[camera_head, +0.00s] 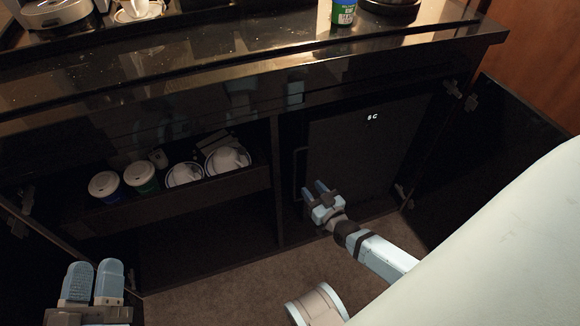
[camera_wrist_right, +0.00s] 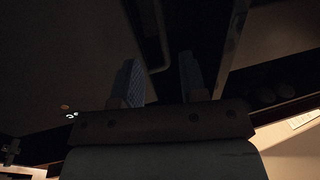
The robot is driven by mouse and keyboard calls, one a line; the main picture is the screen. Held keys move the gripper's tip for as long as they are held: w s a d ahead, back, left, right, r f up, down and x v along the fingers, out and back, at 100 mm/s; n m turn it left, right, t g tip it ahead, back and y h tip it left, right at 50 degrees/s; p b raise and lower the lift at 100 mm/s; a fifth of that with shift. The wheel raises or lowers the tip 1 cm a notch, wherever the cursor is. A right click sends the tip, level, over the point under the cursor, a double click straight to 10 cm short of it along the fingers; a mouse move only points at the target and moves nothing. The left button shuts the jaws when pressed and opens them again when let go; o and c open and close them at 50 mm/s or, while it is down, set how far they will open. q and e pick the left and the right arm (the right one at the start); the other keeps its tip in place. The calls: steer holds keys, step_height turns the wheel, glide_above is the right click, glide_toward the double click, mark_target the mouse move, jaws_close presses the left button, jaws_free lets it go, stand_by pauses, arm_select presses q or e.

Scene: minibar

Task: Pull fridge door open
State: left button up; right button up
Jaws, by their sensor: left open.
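The black fridge door (camera_head: 352,155) is inside the right half of the cabinet and looks closed, with a small lit "5C" display near its top. Its thin dark handle (camera_head: 296,172) runs upright along the door's left edge. My right gripper (camera_head: 321,187) is in front of the door's lower left, beside the handle. In the right wrist view, the right gripper (camera_wrist_right: 160,82) has its fingers apart, and the bent end of the handle (camera_wrist_right: 164,50) shows between them; I cannot tell whether they touch. My left gripper (camera_head: 96,267) is open and empty at the lower left, far from the fridge.
A drawer-like shelf (camera_head: 180,200) on the left holds lidded cups and white cups. An upright divider (camera_head: 277,185) stands left of the fridge. An open cabinet door (camera_head: 490,150) stands on the right. The glossy counter (camera_head: 200,60) overhangs above. Carpet lies below.

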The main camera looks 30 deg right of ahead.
arm_select(q)
steer(key=f+b, duration=0.1)
steer(key=f, duration=0.1)
steer(key=f+g+b, duration=0.1)
steer(key=f, duration=0.1)
steer(key=f+g+b, duration=0.1)
steer(key=shift+w+d+f+m+b, duration=0.2)
steer(key=shift+d+f+m+b, duration=0.1)
steer(key=shift+f, duration=0.1)
arm_select(e)
steer(key=w, duration=1.2)
steer(key=shift+w+d, duration=0.2)
steer(key=shift+d, duration=0.05)
jaws_close()
